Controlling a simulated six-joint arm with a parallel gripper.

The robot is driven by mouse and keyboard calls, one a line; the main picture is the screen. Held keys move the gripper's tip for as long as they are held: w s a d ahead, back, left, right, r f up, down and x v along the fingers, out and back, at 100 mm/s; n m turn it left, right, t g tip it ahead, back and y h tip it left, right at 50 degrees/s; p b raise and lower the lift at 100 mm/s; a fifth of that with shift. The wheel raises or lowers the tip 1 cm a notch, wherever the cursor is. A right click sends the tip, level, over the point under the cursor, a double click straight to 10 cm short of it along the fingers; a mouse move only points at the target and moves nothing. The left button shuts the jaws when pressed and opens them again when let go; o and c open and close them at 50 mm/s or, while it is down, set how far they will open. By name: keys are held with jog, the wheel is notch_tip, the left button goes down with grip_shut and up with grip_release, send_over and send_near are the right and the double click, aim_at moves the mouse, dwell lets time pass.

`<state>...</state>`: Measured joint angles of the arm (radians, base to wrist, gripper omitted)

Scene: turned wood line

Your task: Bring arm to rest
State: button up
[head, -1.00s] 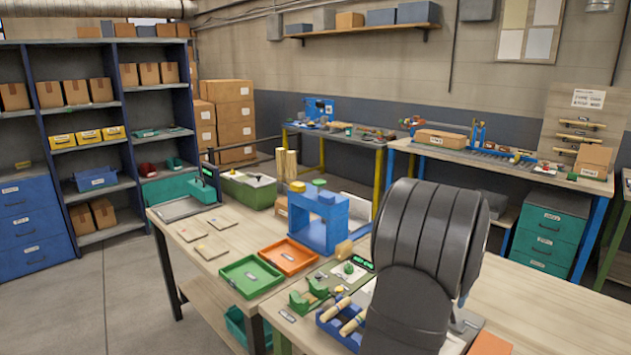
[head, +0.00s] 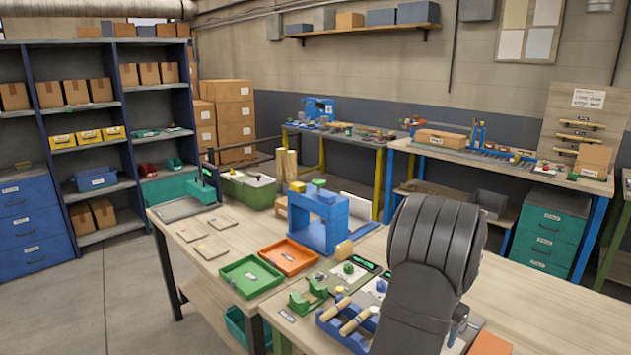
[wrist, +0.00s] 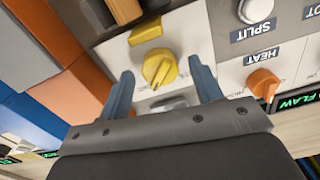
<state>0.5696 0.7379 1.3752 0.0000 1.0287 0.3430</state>
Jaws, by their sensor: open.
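My arm (head: 425,250) stands bent at the right front of the workbench in the head view, its dark padded link in front of part of the bench. The fingers of my gripper (wrist: 165,88) show in the wrist view, blue-grey, spread apart with nothing between them. Beyond them is a light panel with a yellow knob (wrist: 160,70). The gripper's tips are hidden behind the arm in the head view.
On the bench are a green tray (head: 250,277), an orange tray (head: 288,257), a blue press-like frame (head: 318,222) and a blue rack (head: 340,325) with wooden-handled tools. The wrist view also shows an orange knob (wrist: 263,84) under a "HEAT" label. Bare bench top (head: 540,300) lies to the right.

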jog(key=shift+f, duration=0.45)
jog(key=n, duration=0.8)
jog(key=shift+r+n, duration=0.1)
jog(key=shift+n, duration=0.3)
jog(key=n, duration=0.4)
jog(key=shift+n, duration=2.4)
